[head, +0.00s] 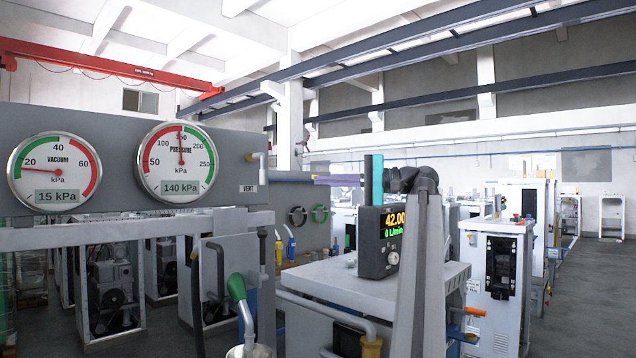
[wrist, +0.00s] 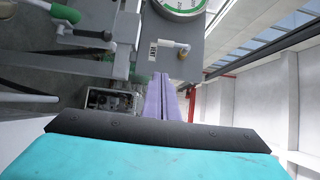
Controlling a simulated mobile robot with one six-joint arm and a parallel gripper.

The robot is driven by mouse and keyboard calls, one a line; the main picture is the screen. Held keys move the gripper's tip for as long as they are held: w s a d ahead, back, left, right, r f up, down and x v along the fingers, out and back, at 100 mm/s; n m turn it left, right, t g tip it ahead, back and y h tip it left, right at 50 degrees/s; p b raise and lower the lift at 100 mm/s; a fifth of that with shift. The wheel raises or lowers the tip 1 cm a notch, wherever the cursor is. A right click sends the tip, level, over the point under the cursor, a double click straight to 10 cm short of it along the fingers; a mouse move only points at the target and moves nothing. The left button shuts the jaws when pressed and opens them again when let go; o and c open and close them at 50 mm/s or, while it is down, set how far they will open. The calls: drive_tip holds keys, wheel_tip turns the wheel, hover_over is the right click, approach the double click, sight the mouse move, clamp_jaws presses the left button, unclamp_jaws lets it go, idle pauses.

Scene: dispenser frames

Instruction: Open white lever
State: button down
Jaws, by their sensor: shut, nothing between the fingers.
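The white lever (head: 257,156) is a small pale handle on the right end of the grey gauge panel (head: 100,118), just above the VENT label. In the wrist view the white lever (wrist: 183,47) shows near the top middle, beside the VENT label. My gripper (head: 317,180) points left in the head view, to the right of the lever and a little lower in the picture. Its purple fingers (wrist: 162,77) are together and empty, apart from the lever in both views. The exact depth gap cannot be told.
The vacuum gauge (head: 55,170) and pressure gauge (head: 176,162) sit on the panel. A green-handled nozzle (head: 237,290) stands below. A flow meter (head: 380,240) stands on a white cabinet (head: 345,284) at centre. Open air lies between fingers and panel end.

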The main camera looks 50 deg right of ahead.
sight(262, 173)
drive_tip(key=s+a+x, duration=0.1)
drive_tip(key=a+x, duration=0.1)
drive_tip(key=x, duration=0.9)
drive_tip(key=shift+a+p, duration=0.4)
drive_tip(key=shift+p, duration=0.05)
